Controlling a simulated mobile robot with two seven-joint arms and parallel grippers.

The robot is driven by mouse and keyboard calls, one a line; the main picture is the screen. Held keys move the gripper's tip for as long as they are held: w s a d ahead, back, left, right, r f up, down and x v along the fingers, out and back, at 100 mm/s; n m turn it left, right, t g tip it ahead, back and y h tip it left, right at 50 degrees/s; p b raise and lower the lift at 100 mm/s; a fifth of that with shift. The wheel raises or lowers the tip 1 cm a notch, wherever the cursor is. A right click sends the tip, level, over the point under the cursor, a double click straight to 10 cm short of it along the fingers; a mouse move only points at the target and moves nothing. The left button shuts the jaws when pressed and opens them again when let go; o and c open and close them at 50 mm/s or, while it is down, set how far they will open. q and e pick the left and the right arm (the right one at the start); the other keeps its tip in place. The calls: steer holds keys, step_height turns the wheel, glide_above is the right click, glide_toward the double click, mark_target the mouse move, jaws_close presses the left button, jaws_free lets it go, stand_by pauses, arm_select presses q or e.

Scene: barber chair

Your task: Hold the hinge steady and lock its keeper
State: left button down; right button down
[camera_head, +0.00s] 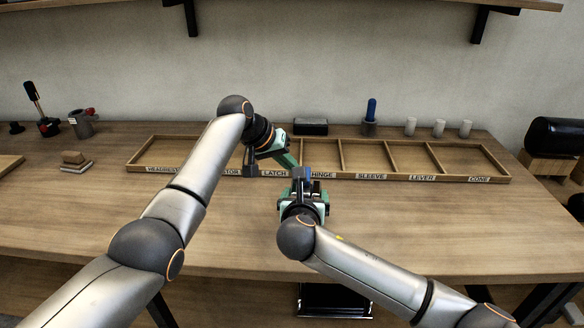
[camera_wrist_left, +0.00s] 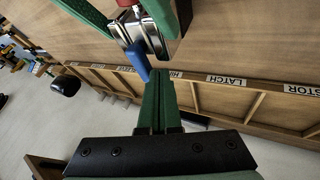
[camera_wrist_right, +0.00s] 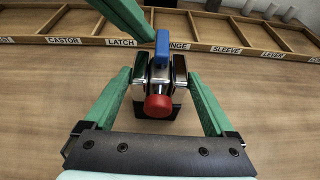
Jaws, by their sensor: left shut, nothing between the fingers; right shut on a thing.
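The hinge (camera_wrist_right: 160,95) is a chrome block with a red knob (camera_wrist_right: 158,106) and an upright blue keeper lever (camera_wrist_right: 162,44). My right gripper (camera_head: 303,188) is shut on the hinge, with one green finger on each side. In the left wrist view the hinge (camera_wrist_left: 146,36) shows at the top, with the blue lever (camera_wrist_left: 138,62) slanting down from it. My left gripper (camera_wrist_left: 157,76) is shut and empty, its fingertips close beside the lever's end. Whether they touch it I cannot tell. In the head view the hinge is mostly hidden by my right gripper.
A wooden tray (camera_head: 341,178) with labelled compartments runs behind the grippers. At the back stand a blue-handled item (camera_head: 371,112), white cylinders (camera_head: 439,128) and a black box (camera_head: 311,126). Tools stand at the far left. The front of the table (camera_head: 430,225) is clear.

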arm_select(q)
steer(key=shift+w+d, duration=0.65)
steer(key=shift+d, duration=0.25)
arm_select(e)
steer(key=shift+r, duration=0.15)
stand_by(0.5)
arm_select(q)
steer(key=shift+a, duration=0.2)
stand_by(1.7)
steer(key=shift+a, duration=0.1)
steer(key=s+a+r, duration=0.5)
steer(key=a+r, duration=0.3)
steer(key=a, duration=0.3)
steer(key=w+a+f+t+y, duration=0.1)
steer(key=a+f, duration=0.2)
steer(key=a, duration=0.8)
steer(key=w+a+f+n+t+y, duration=0.1)
steer(key=a+f, duration=0.3)
steer(key=a, duration=0.7)
steer(key=shift+w+a+t+y, duration=0.2)
steer(key=shift+a+t+y, duration=0.1)
steer(key=shift+t+y, duration=0.35)
